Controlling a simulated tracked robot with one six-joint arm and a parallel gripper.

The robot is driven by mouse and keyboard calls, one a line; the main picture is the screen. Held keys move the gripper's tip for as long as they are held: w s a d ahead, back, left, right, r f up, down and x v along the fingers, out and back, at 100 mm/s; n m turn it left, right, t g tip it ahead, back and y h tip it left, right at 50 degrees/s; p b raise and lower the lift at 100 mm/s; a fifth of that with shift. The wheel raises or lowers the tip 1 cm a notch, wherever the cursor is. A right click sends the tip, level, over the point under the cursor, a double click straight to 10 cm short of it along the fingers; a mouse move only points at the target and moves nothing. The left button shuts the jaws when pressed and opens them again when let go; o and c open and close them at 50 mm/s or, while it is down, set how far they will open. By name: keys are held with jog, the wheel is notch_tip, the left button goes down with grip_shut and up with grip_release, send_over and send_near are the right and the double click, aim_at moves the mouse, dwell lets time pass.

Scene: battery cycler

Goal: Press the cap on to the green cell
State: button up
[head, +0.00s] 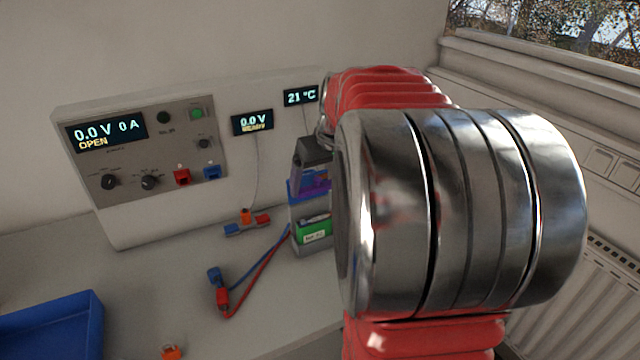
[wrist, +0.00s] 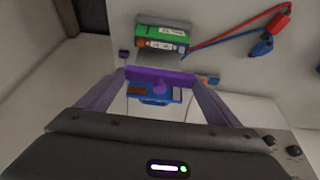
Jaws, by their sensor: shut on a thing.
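The green cell (head: 314,229) sits in the lower part of a grey holder in the head view. It also shows near the top of the wrist view (wrist: 160,36), with a pale label and an orange end. My gripper (head: 312,168) is above the cell, partly hidden by my arm in the head view. In the wrist view my gripper (wrist: 160,80) has its fingers set wide on the ends of a purple bar-like piece (wrist: 160,74), which looks like the cap. The cap appears apart from the green cell. A blue part (wrist: 172,95) shows just behind the cap; whether they touch is unclear.
The cycler panel (head: 150,150) stands behind at left, reading 0.0 V, 0 A and OPEN. Red and blue leads (head: 258,275) lie on the bench beside the holder. A blue tray (head: 50,325) is at front left.

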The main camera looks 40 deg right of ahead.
jog(key=shift+s+d, duration=0.1)
jog(key=shift+f, duration=0.15)
jog(key=shift+f, duration=3.55)
jog(key=shift+f, duration=0.5)
dwell(0.5)
dwell(0.4)
jog(key=o, duration=0.9)
jog(key=shift+r, duration=0.1)
jog(key=shift+r, duration=3.4)
